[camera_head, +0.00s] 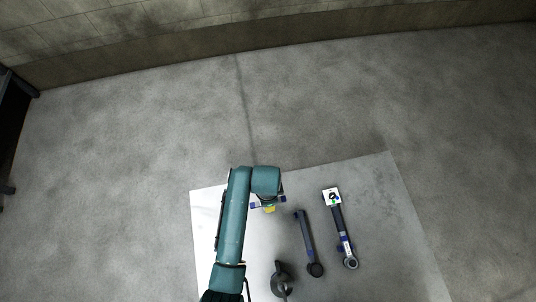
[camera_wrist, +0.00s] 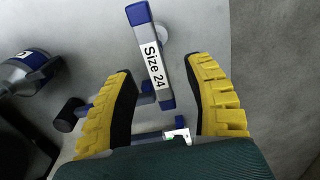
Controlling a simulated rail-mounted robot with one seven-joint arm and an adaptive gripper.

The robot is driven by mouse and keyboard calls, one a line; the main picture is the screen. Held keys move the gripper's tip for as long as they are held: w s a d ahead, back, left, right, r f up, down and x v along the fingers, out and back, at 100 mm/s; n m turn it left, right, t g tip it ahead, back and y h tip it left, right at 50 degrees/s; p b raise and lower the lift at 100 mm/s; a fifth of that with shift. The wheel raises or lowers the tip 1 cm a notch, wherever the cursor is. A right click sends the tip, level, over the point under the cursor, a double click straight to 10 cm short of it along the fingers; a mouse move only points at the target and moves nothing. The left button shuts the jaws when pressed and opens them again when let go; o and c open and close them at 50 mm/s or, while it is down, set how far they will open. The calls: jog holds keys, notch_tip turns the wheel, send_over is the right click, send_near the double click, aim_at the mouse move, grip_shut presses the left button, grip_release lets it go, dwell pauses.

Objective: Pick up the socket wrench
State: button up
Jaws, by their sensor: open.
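My gripper (camera_wrist: 161,68) is open, with its yellow ribbed fingers spread wide. Between and beyond the fingertips is a bar-like tool part (camera_wrist: 152,56) with blue ends and a white label reading "Size 24". The fingers stand apart from it on both sides. I take it as part of the socket wrench, but its full shape is hidden by my gripper. In the head view my gripper (camera_head: 269,208) is over the back left of the pale work surface, with blue and white parts (camera_head: 254,205) showing beside it.
The pale work surface (camera_head: 388,220) also carries a dark long-handled tool (camera_head: 307,235), a longer tool with blue bands and a white tag (camera_head: 340,222), and a dark object (camera_head: 280,281) near the front. A grey tool with a blue band (camera_wrist: 27,70) shows at left in the wrist view.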

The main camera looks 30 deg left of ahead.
jog(key=f, duration=0.1)
jog(key=f+b, duration=0.1)
jog(key=f, duration=0.1)
jog(key=shift+s+d+f+b, duration=0.15)
jog(key=shift+d+f+b, duration=0.15)
jog(key=shift+f, duration=0.35)
jog(key=shift+f, duration=0.25)
grip_shut()
